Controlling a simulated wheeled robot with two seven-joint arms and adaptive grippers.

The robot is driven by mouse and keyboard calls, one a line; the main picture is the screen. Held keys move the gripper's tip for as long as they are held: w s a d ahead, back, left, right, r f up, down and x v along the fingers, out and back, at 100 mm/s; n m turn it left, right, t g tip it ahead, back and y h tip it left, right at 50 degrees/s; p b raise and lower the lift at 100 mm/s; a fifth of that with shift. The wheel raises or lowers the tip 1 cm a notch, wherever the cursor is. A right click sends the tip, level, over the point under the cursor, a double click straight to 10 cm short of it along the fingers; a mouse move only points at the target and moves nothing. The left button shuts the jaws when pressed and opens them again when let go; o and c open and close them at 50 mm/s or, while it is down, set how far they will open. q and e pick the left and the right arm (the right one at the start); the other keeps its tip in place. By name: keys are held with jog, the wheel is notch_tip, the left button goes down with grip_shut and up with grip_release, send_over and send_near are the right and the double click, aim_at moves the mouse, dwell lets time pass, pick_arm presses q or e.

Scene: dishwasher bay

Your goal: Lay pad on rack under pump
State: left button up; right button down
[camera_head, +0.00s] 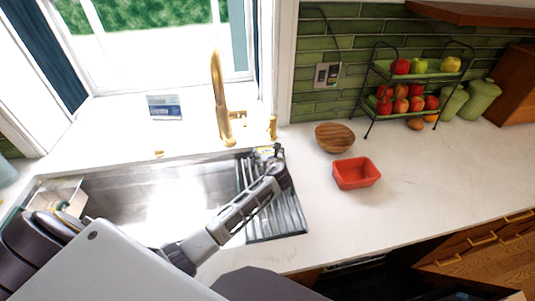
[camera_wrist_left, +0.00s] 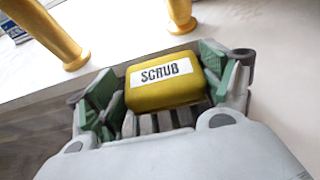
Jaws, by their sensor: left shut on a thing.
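The pad is a yellow block labelled SCRUB (camera_wrist_left: 165,92) in the left wrist view. My left gripper (camera_wrist_left: 165,95) is shut on it, with green finger pads at both ends. In the head view my left gripper (camera_head: 274,155) is over the back end of the dark slatted rack (camera_head: 290,218), and hides the pad. Rack slats (camera_wrist_left: 158,123) show just below the pad; I cannot tell whether it touches them. The gold pump (camera_head: 272,127) stands just behind the rack; its base (camera_wrist_left: 181,14) shows behind the pad in the wrist view. My right gripper is not in view.
The steel sink (camera_head: 150,190) lies left of the rack, with a gold faucet (camera_head: 220,100) behind. A wooden bowl (camera_head: 334,138) and a red container (camera_head: 356,173) stand to the right. A two-tier fruit stand (camera_head: 410,90) is further back. The right counter front is clear.

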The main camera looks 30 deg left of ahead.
pick_arm(q)
jog(key=shift+f, duration=0.55)
dwell(0.5)
jog(key=o, duration=1)
jog(key=shift+s+d, duration=0.1)
jog(key=shift+v, duration=5.8)
jog(key=shift+s, duration=0.1)
